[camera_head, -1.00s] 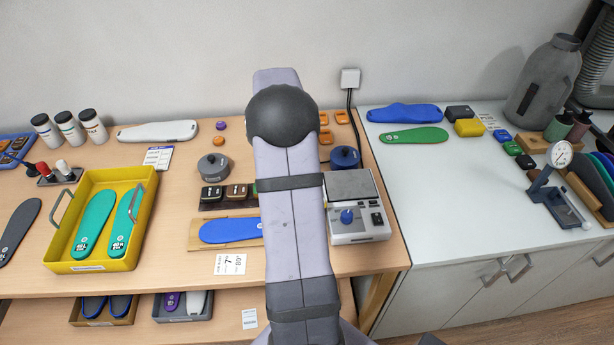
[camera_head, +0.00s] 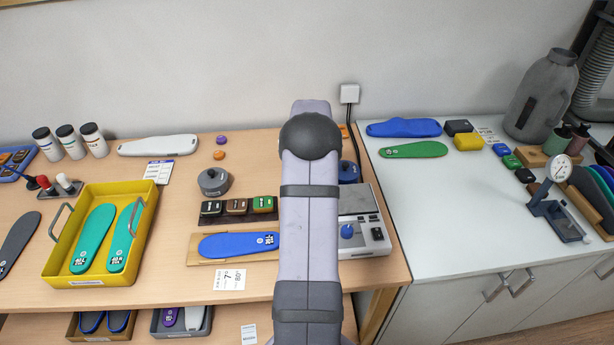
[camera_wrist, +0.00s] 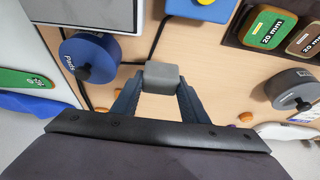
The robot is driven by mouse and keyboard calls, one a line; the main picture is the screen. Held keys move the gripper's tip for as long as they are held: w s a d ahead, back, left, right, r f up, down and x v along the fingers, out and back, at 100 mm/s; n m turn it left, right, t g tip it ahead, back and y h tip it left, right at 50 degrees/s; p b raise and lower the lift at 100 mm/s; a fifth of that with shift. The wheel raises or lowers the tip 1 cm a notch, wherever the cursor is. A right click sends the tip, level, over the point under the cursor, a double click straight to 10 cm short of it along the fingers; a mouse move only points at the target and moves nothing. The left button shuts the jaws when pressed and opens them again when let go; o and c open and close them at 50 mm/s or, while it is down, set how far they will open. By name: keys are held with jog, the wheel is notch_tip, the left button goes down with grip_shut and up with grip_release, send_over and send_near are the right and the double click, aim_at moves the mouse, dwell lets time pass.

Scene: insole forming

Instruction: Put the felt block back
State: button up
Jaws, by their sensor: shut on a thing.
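My gripper (camera_wrist: 158,92) is shut on a small grey block, the felt block (camera_wrist: 162,76), in the wrist view. The block sits between the two dark fingertips, and the wooden table top shows around it. I cannot tell its height above the table. In the head view my own arm hides the gripper and the block. A dark tray (camera_head: 205,221) holding several thickness blocks stands left of the arm. Its near part also shows at the top right of the wrist view, with a green-topped block (camera_wrist: 268,27) marked 20 mm.
A grey round container (camera_head: 214,181) stands to the left. A blue insole (camera_head: 235,245) lies in front of the tray. A yellow tray (camera_head: 100,279) holds teal insoles.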

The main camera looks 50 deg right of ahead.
jog(key=shift+f+p, duration=0.7)
jog(key=shift+f, duration=1.7)
jog(key=shift+f, duration=0.1)
jog(key=shift+f, duration=0.1)
jog(key=o, duration=1)
jog(key=shift+c, duration=0.2)
jog(key=shift+s+a+r, duration=0.1)
jog(key=shift+r, duration=0.55)
jog(key=b+v, duration=0.3)
jog(key=v, duration=0.8)
